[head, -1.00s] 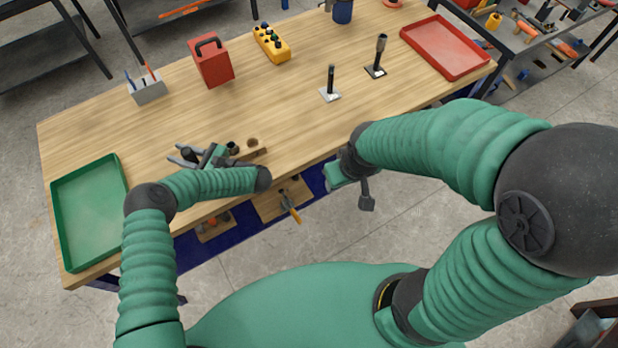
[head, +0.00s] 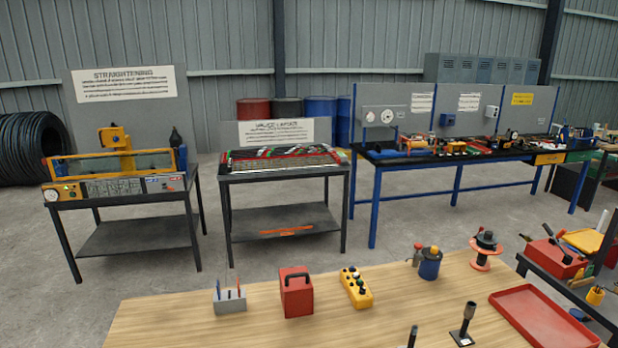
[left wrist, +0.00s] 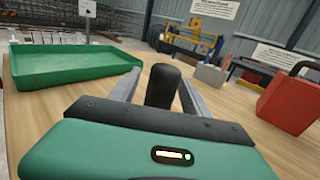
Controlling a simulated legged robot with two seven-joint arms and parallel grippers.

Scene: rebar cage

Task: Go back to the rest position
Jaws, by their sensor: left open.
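My left gripper (left wrist: 160,88) shows in the left wrist view, just above the wooden workbench (left wrist: 45,125). Its two grey fingers are spread apart. A dark, rounded upright post (left wrist: 160,86) shows between them; I cannot tell whether it stands on the bench or touches the fingers. The green tray (left wrist: 75,65) lies beyond the left finger. The red box with a black handle (left wrist: 290,103) is to the right. In the head view neither of my arms shows, and my right gripper is out of sight.
In the head view, the bench (head: 190,325) holds a pen holder (head: 230,300), the red box (head: 296,292), a yellow button box (head: 355,287), a blue container (head: 429,266) and a red tray (head: 545,318). Beyond are a straightening station (head: 115,185), another table (head: 285,175) and a blue-legged bench (head: 460,192).

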